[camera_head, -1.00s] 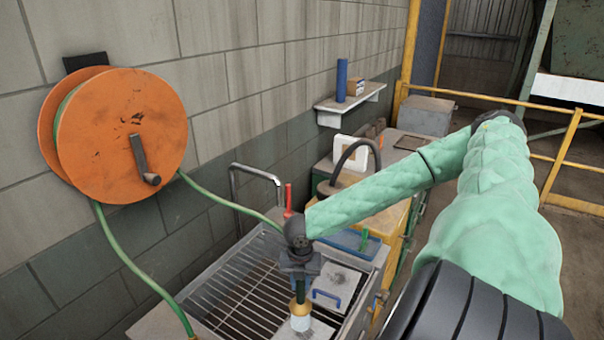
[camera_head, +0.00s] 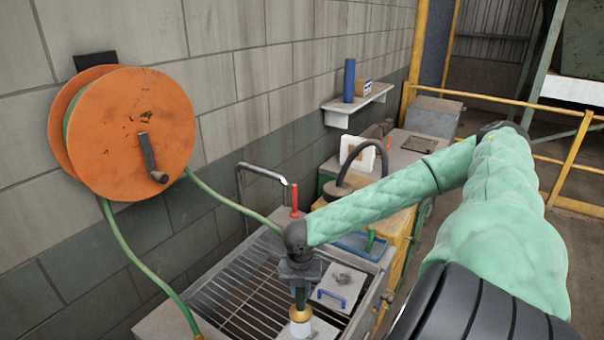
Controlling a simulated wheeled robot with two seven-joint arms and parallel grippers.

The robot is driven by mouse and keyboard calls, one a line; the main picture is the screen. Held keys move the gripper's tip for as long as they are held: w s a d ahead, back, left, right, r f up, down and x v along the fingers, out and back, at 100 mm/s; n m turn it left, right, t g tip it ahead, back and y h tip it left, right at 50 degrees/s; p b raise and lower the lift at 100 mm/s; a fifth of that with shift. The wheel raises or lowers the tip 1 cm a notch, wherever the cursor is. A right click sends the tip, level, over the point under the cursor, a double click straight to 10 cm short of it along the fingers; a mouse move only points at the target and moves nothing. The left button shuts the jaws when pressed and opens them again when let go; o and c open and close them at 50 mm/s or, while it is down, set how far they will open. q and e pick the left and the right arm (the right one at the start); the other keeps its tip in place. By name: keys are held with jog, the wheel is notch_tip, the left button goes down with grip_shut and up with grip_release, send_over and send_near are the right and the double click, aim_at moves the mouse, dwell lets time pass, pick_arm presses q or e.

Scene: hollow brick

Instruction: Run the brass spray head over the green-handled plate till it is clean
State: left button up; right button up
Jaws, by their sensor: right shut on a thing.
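My right gripper (camera_head: 300,272) is shut on the brass spray head (camera_head: 300,314), which points down over the sink grate with a pale end below the brass. A green hose shows between the jaws and the brass. A pale plate (camera_head: 320,329) lies below and beside the spray head, mostly cut off by the bottom edge; its handle does not show. A second grey plate (camera_head: 345,281) with a blue handle lies just right of the head. A small green upright piece (camera_head: 369,240) stands by a blue tray; I cannot tell whether it is a plate's handle. My left gripper is out of view.
An orange hose reel (camera_head: 127,133) hangs on the block wall, with green hose (camera_head: 140,264) running down to the sink. A bent metal pipe (camera_head: 241,190) and a red-topped piece (camera_head: 295,200) rise behind the grate (camera_head: 235,300). A shelf (camera_head: 357,105) holds a blue cylinder.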

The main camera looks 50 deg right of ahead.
jog(key=shift+a, duration=0.6)
jog(key=shift+a, duration=1.05)
jog(key=shift+a, duration=0.1)
jog(key=shift+s, duration=0.2)
jog(key=shift+s, duration=0.7)
jog(key=shift+s, duration=0.35)
jog(key=shift+s, duration=0.35)
jog(key=shift+d, duration=0.8)
